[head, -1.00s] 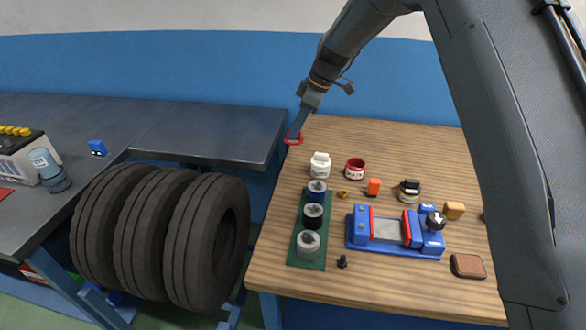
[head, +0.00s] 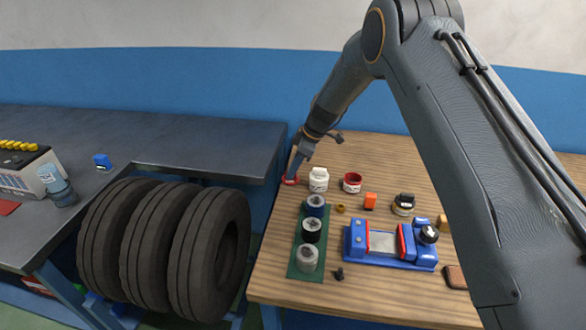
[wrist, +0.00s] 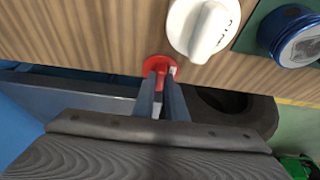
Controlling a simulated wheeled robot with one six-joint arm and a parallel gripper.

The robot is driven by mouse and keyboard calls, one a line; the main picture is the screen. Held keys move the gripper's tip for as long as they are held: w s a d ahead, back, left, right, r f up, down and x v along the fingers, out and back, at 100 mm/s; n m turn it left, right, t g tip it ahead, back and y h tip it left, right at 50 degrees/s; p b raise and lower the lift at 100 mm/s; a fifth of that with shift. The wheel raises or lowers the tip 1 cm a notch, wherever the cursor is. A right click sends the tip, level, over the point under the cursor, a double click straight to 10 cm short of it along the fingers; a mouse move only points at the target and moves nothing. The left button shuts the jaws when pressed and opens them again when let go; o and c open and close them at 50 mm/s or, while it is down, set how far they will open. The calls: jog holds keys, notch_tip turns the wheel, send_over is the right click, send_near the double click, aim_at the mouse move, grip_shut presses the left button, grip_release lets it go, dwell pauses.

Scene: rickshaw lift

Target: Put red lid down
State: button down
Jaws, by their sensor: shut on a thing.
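The red lid (head: 290,180) is at the left edge of the wooden table, left of a white jar (head: 318,180). My gripper (head: 293,174) is shut on the lid. In the wrist view the red lid (wrist: 159,66) sits between my fingertips (wrist: 160,75), by the table's edge, with the white jar (wrist: 203,27) close beside it. I cannot tell whether the lid touches the tabletop. An open red container (head: 352,182) stands right of the white jar.
Large tires (head: 165,245) stand to the left. A grey bench (head: 200,140) is beyond them.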

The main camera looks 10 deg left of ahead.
jog(key=shift+f, duration=0.1)
jog(key=c, duration=2.2)
grip_release()
jog(key=shift+f, duration=0.1)
jog(key=o, duration=0.4)
jog(key=shift+d+r, duration=0.1)
jog(key=shift+r, duration=0.45)
jog(key=b+v, duration=0.4)
jog(key=v, duration=0.7)
jog(key=shift+b, duration=0.35)
